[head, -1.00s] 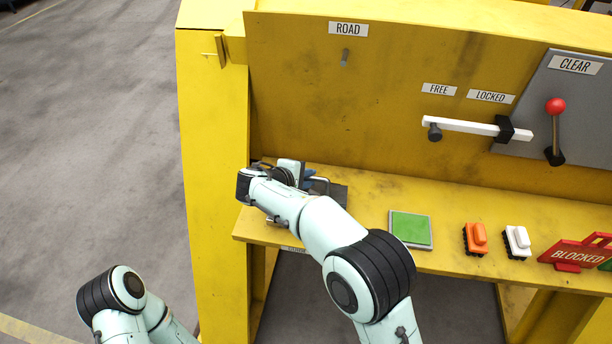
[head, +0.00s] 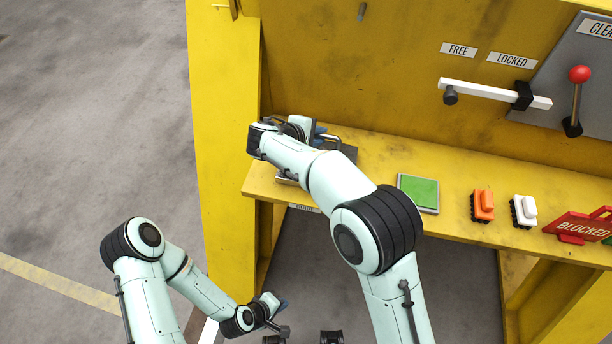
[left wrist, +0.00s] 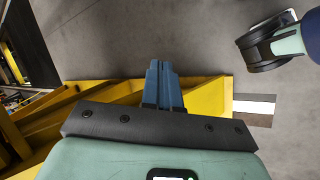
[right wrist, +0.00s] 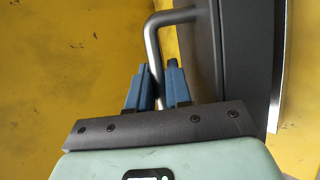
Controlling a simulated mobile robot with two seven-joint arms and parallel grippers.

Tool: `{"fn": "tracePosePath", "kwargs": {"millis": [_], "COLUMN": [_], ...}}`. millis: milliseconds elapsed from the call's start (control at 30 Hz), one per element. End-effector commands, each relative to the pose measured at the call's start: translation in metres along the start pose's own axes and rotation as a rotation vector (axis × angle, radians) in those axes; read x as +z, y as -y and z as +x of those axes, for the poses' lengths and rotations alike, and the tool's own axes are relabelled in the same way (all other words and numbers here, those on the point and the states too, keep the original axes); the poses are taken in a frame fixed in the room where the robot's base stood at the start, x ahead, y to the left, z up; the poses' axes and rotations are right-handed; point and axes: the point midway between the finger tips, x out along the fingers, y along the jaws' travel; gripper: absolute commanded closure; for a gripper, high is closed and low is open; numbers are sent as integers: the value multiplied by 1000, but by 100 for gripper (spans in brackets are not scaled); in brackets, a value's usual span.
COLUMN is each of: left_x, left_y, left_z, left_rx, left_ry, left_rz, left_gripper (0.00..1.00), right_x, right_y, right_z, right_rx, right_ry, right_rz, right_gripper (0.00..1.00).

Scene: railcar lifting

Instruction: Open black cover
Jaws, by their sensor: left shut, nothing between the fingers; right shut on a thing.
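The black cover (head: 347,153) lies at the left end of the yellow bench, mostly hidden behind my right arm in the head view. In the right wrist view the dark cover (right wrist: 238,60) fills the right side, with a bent grey metal handle (right wrist: 153,48) on it. My right gripper (right wrist: 158,85) is shut with its blue fingers around the handle; it also shows in the head view (head: 318,133). I cannot tell whether the cover is lifted. My left gripper (head: 283,303) is shut and empty, low in front of the bench; its fingers (left wrist: 162,75) touch nothing.
A white bar (head: 490,92) and a red-knobbed lever (head: 578,95) are on the back panel. Floor left is clear.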

Motion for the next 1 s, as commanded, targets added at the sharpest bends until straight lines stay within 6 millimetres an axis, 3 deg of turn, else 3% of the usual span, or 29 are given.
{"fn": "tracePosePath", "kwargs": {"millis": [33, 167, 300, 433, 533, 700, 833, 1000], "left_x": [2, 2, 1, -4, -9, -18, -22, -30], "left_y": [-23, -85, -147, -192, -213, -230, -235, -252], "left_z": [1, -9, -37, -75, -104, -139, -149, -147], "left_rx": [92, 356, 662, 930, 1098, 1280, 1335, 1348], "left_ry": [-22, -44, 20, 151, 273, 445, 506, 517], "left_rz": [-91, -362, -684, -980, -1169, -1376, -1437, -1441], "left_gripper": [100, 100, 100, 100, 100, 100, 100, 100], "right_x": [0, 0, 0, 0, 0, 0, 0, 0], "right_y": [-1, 0, 0, 0, 0, 0, 0, 0], "right_z": [0, 0, 0, 0, 0, 0, 0, 0], "right_rx": [1, 1, 1, 1, 0, 0, 0, 0], "right_ry": [0, 0, 0, 0, 0, 1, 1, 1], "right_rz": [1, 1, 0, 0, 0, 0, 0, 0], "right_gripper": [100, 100, 100, 100, 100, 100, 100, 100]}}
